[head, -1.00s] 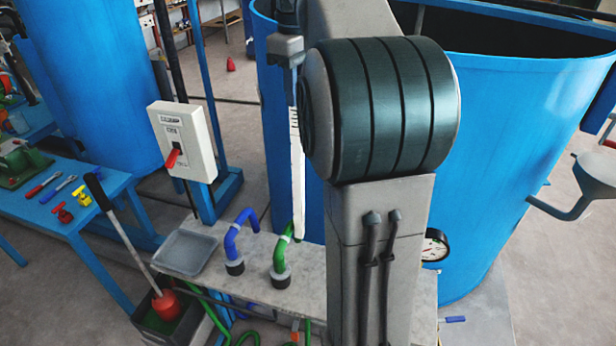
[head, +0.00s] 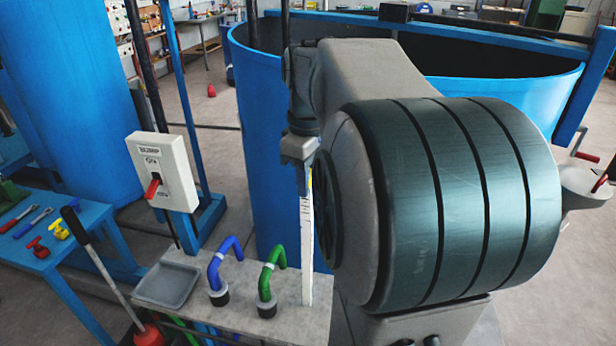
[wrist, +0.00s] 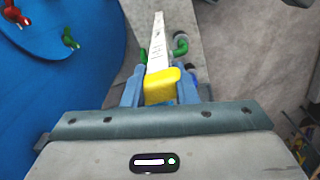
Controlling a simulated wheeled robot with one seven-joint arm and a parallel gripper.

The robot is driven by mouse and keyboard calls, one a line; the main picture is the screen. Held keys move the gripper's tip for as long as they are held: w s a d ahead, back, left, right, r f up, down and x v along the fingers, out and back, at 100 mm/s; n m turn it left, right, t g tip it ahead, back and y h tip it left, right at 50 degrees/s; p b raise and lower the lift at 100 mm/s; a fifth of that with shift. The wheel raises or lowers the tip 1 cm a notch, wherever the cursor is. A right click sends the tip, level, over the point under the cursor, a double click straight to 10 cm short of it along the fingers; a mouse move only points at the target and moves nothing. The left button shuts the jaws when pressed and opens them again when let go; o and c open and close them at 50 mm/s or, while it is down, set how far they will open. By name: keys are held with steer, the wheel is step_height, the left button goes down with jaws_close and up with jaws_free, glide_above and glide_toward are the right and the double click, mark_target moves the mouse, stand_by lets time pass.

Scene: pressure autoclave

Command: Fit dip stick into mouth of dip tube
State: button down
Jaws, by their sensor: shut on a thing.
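The dip stick is a long white graduated strip (head: 307,250) with a yellow handle (wrist: 162,86). My gripper (wrist: 160,88) is shut on the handle. In the head view the stick hangs nearly upright below my gripper (head: 302,160), with its lower end over the grey bench, right of the green bent pipe. I cannot tell if that end touches the bench. In the wrist view the white strip (wrist: 157,45) runs away from the fingers. I cannot pick out the dip tube's mouth for certain; my arm hides part of the bench and tank.
A blue bent pipe (head: 216,270) and a green one (head: 266,275) stand on the bench (head: 240,310) beside a grey tray (head: 168,285). A large blue tank (head: 260,130) is behind. A switch box (head: 163,172) stands left. A funnel (head: 585,188) is at right.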

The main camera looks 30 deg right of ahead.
steer(key=shift+f, duration=0.25)
steer(key=c, duration=1.1)
jaws_free()
steer(key=shift+c, duration=0.2)
